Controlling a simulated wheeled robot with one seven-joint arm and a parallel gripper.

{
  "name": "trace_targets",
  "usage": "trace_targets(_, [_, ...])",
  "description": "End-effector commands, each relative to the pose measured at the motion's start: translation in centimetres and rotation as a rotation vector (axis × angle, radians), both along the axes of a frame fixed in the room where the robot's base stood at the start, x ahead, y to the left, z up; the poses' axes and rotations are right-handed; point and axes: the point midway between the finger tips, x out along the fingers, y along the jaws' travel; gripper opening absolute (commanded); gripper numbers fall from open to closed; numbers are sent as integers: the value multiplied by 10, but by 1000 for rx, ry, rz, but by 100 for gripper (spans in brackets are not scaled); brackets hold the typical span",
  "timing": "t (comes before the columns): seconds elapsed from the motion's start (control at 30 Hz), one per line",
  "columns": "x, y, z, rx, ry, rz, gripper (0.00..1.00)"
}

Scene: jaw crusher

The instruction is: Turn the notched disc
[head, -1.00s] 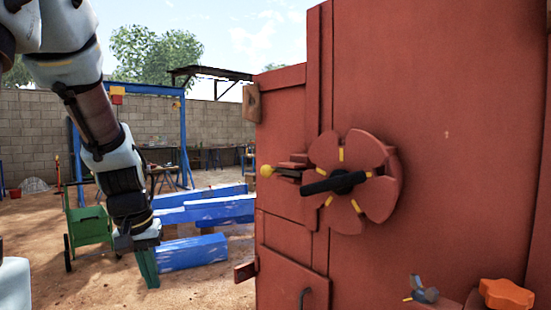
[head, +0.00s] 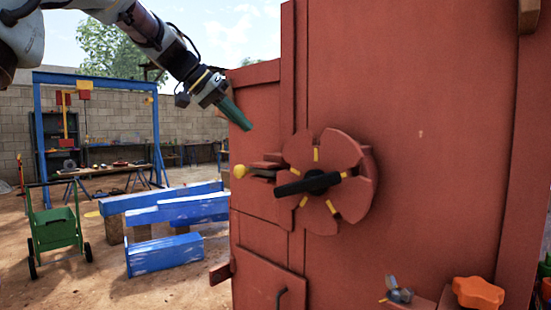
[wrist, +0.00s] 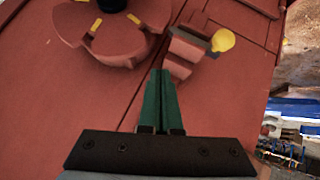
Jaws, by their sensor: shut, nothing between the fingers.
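The notched disc (head: 352,199) is red with several notches and yellow marks, mounted on the red crusher panel (head: 430,120). A black bar handle (head: 307,184) crosses its hub. In the wrist view part of the disc (wrist: 136,40) shows at the top, its hub cut off by the frame edge. A latch with a yellow knob (head: 240,171) sits just left of the disc; the knob (wrist: 223,40) also shows in the wrist view. My gripper (head: 245,124), with green fingers, is shut and empty, above and left of the disc, not touching it. Its fingertips show in the wrist view (wrist: 161,75).
An orange knob (head: 478,293) and a small grey-blue lever (head: 397,292) sit at the panel's lower right. Blue beams (head: 165,255), a green cart (head: 54,228) and a blue frame (head: 155,130) stand at left. Open ground lies left of the panel.

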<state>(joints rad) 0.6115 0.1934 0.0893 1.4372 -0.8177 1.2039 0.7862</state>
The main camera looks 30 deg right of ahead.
Motion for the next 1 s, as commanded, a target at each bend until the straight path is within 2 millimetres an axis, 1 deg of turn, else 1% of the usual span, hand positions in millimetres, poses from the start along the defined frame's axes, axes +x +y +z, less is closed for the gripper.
trace_targets(0.03, [-3,-5,6,-11,-7,-19,0])
trace_targets(0.07, [-4,-7,7,-15,-9,-24,0])
trace_targets(0.17, [-6,-13,5,-18,-9,-32,0])
trace_targets(0.27, [-7,-24,-5,-16,-7,-31,0])
trace_targets(0.67, [-13,-83,-57,-14,-6,-27,0])
trace_targets(0.8, [-20,-83,-78,-14,-6,-24,0])
trace_targets(1.0, [-25,-84,-93,-16,-8,-25,0])
